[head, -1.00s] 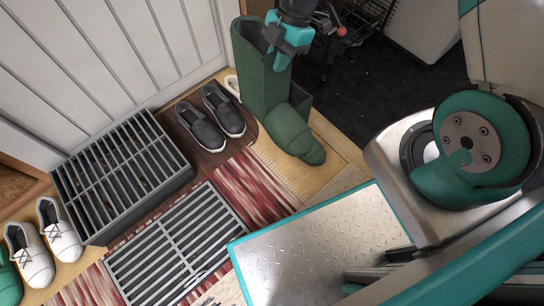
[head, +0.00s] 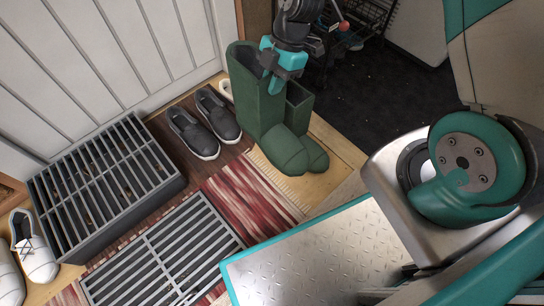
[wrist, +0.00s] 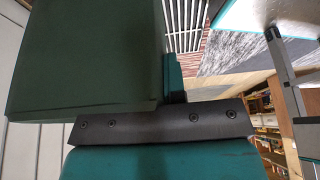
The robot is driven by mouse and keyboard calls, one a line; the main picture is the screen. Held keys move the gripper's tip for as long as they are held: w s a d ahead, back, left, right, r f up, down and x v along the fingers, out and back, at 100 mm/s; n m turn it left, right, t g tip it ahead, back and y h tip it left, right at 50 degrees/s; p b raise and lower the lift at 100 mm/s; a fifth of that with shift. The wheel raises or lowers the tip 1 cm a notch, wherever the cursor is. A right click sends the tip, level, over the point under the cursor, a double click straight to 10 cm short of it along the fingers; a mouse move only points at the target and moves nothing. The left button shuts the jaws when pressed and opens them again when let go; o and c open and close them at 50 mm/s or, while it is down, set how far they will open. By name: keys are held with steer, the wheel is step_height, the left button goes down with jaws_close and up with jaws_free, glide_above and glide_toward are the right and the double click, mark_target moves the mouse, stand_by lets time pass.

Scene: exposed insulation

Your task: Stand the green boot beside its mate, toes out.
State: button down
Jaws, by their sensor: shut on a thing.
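Two dark green boots stand close together by the door wall. My gripper (head: 271,80) is shut on the top rim of the nearer green boot (head: 252,100), on its right side. That boot is upright, with its toe pointing to the lower right. Its mate (head: 298,104) is just behind and right of it, partly hidden, toe pointing the same way. The two boots look very close; I cannot tell if they touch, or if the held sole rests on the floor. In the wrist view the held boot's shaft (wrist: 85,50) fills the upper left beside the dark finger.
Dark slip-on shoes (head: 205,125) stand left of the boots. A slatted grey rack (head: 105,180), a floor grate (head: 165,255) and a red striped rug (head: 250,200) lie further left and front. White shoes (head: 35,258) are at the left edge. A wire cart (head: 365,20) stands behind.

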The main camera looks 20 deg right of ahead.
mark_target(274, 126)
step_height(274, 126, down, 19)
steer(key=b, duration=0.9)
steer(key=shift+f, duration=0.1)
steer(key=c, duration=1.6)
jaws_free()
steer(key=o, duration=0.4)
